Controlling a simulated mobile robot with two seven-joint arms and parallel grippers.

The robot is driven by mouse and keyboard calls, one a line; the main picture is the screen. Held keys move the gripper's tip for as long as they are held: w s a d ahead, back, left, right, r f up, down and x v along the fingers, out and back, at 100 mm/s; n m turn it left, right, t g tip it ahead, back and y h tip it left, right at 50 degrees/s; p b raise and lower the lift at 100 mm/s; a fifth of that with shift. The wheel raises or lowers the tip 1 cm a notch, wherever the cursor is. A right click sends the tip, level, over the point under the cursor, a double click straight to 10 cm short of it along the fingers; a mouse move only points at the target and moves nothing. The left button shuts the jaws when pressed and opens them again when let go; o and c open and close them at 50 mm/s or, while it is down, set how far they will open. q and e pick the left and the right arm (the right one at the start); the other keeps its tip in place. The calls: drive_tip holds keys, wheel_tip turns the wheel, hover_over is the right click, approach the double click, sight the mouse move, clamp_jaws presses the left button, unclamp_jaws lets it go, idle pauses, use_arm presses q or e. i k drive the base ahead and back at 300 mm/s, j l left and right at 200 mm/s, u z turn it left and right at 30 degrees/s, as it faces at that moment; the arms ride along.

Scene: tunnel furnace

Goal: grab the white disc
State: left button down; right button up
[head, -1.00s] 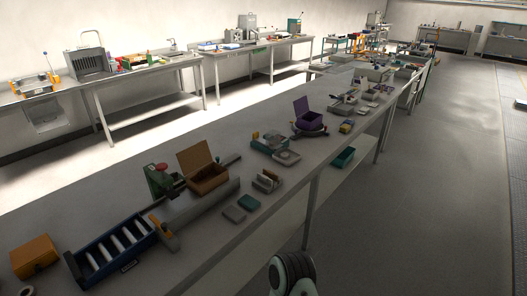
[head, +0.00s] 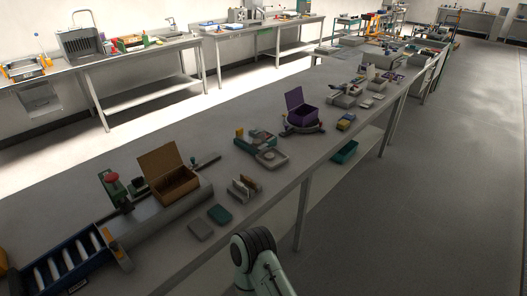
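I cannot make out a white disc for certain in the head view. A pale grey square plate (head: 273,158) with a round shape on it lies on the long near table (head: 240,215), but I cannot tell whether a disc sits there. One of my arm links, pale with a dark round joint, rises at the bottom middle beside the table's front edge. Neither gripper shows.
The floor at right (head: 440,190) is clear.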

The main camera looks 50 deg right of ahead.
sight(269, 156)
drive_tip(key=l+u, duration=0.1)
drive_tip(key=l, duration=0.6)
drive_tip(key=l+u, duration=0.1)
drive_tip(key=l, duration=0.6)
drive_tip(key=k+l+u, duration=0.1)
drive_tip(key=l, duration=0.6)
drive_tip(key=k, duration=0.05)
